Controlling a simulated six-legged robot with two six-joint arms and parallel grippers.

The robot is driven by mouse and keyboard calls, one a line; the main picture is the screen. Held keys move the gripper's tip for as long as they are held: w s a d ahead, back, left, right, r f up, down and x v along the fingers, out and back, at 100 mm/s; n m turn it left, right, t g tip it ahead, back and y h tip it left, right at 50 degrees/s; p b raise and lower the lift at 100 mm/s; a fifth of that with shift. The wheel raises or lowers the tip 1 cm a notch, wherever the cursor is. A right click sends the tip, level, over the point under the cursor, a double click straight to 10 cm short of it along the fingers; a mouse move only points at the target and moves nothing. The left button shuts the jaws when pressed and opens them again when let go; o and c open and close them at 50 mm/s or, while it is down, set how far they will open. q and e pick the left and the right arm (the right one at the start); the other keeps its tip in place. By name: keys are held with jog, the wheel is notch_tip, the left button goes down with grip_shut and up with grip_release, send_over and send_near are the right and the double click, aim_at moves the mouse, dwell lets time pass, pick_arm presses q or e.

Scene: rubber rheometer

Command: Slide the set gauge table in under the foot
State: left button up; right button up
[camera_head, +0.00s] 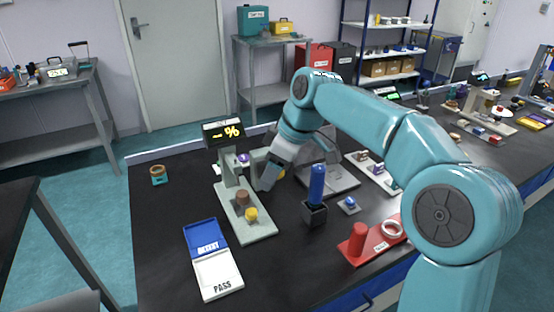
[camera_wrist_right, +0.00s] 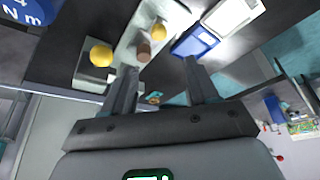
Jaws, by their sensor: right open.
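The gauge stands on a long pale base (camera_head: 262,229) in the head view, with a black display (camera_head: 222,132) reading dashes and a percent sign on top. A brown cylinder (camera_head: 242,197) and a yellow knob (camera_head: 251,214) sit toward the base's near end. My right gripper (camera_head: 266,184) is open close to the right side of the gauge's upright; I cannot tell if it touches. In the right wrist view its two fingers (camera_wrist_right: 160,66) are spread and empty. A second yellow knob (camera_wrist_right: 101,55) shows there, beside the brown cylinder (camera_wrist_right: 144,50). The foot is not clearly visible.
A blue REJECT tray (camera_head: 205,235) and white PASS tray (camera_head: 217,275) lie in front of the gauge. A blue-handled tool (camera_head: 316,184) stands in a black holder to the right. A red stand (camera_head: 358,240) is near the front edge. The bench's left side is mostly clear.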

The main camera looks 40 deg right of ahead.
jog(key=shift+v, duration=1.2)
